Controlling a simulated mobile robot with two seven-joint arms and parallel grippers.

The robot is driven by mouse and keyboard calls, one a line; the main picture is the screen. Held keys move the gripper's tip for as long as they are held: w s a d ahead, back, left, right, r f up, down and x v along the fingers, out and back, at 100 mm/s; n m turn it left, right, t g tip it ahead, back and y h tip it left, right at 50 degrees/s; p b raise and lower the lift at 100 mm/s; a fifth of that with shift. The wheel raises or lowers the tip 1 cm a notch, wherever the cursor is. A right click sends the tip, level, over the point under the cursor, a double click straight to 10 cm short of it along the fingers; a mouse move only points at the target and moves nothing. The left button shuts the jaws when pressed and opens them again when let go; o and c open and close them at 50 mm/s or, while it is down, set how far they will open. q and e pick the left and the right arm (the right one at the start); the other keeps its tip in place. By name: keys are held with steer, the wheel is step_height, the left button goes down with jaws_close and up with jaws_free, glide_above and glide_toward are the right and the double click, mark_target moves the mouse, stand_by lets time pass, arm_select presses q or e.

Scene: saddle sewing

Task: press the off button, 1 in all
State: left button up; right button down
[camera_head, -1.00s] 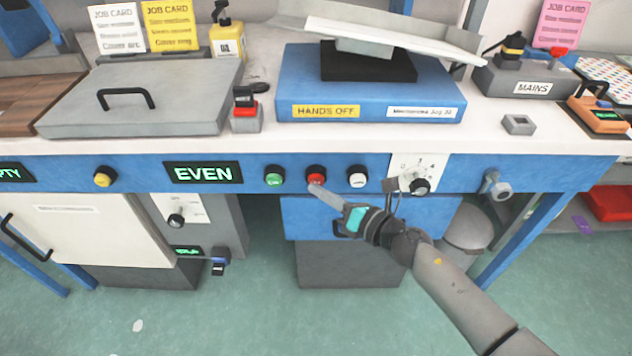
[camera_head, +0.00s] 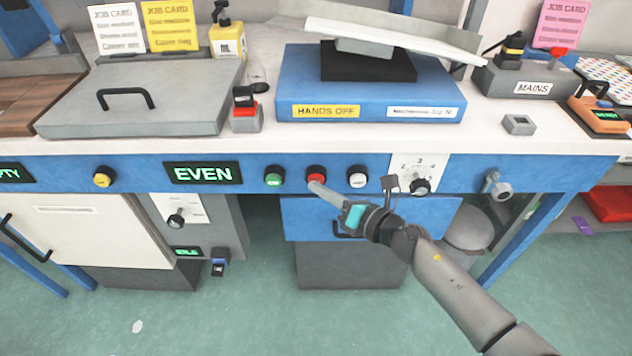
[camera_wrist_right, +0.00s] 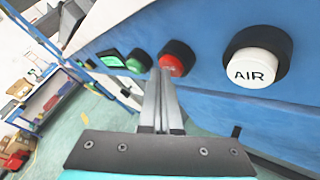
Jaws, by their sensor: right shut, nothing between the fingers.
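The red button (camera_head: 316,173) sits in a black collar on the bench's blue front panel, between a green button (camera_head: 274,176) and a white button (camera_head: 357,176). My right gripper (camera_head: 313,187) is shut and empty, with its tips at the lower edge of the red button. In the right wrist view the closed fingers (camera_wrist_right: 161,75) reach up to the red button (camera_wrist_right: 172,65) and overlap its left part. Whether they touch it I cannot tell. The red button's lettering is not readable. My left gripper is not in view.
The white button reads AIR in the right wrist view (camera_wrist_right: 252,68). A rotary dial (camera_head: 420,186) is right of it, and an EVEN display (camera_head: 202,173) is left of the green button. A blue drawer (camera_head: 310,218) lies below. A grey valve knob (camera_head: 497,187) protrudes at right.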

steer(key=shift+w, duration=0.2)
stand_by(0.3)
steer(key=shift+s, duration=0.15)
steer(key=shift+s+p, duration=0.35)
steer(key=shift+s, duration=0.5)
steer(key=s+p, duration=0.1)
steer(key=s, duration=0.4)
stand_by(0.7)
